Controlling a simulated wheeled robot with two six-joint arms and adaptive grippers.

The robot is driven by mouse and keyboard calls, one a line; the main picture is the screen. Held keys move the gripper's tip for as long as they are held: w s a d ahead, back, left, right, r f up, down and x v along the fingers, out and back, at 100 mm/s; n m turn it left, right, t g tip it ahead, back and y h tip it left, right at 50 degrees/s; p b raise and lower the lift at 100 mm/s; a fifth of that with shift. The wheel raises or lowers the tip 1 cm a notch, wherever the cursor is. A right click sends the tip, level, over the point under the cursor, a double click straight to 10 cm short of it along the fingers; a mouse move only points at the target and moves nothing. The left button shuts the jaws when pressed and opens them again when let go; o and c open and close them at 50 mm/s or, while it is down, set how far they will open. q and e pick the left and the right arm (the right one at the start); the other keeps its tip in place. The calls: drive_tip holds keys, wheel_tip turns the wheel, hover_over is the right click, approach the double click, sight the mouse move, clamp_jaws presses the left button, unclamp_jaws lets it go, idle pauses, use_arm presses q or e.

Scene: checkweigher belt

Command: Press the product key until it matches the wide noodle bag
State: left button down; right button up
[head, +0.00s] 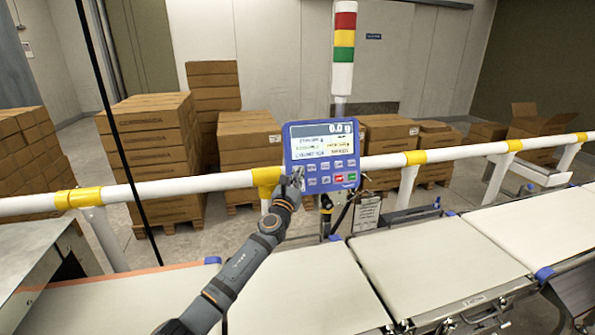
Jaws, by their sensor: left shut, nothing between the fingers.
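A blue control panel (321,156) with a lit display (322,140) and a keypad stands behind the belts. The top line of the display reads 0.0 g; the smaller text is too small to read. The keypad has several dark keys, plus a red key (339,178) and a green key (351,177). My left gripper (297,175) is shut and empty at the keypad's lower left corner. It hides the keys there; I cannot tell whether it touches one. No noodle bag shows. My right gripper is not in view.
White conveyor belts (422,262) run across the front, bare where seen. A white guard rail (215,182) with yellow joints passes behind them at panel height. A signal tower (343,48) rises behind the panel. Stacked cartons (150,150) stand beyond the rail.

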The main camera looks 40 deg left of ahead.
use_arm(q)
drive_tip(key=shift+a, duration=0.1)
idle(0.7)
drive_tip(key=shift+w+a+f, duration=0.15)
drive_tip(key=shift+w+a, duration=0.1)
drive_tip(key=shift+w+a+b, duration=0.25)
drive_tip(key=shift+b, duration=0.35)
idle(0.4)
idle(0.4)
drive_tip(key=shift+s+d+p, duration=0.35)
drive_tip(key=shift+d+p, duration=0.05)
drive_tip(key=shift+p, duration=0.2)
drive_tip(key=shift+s+d, duration=0.2)
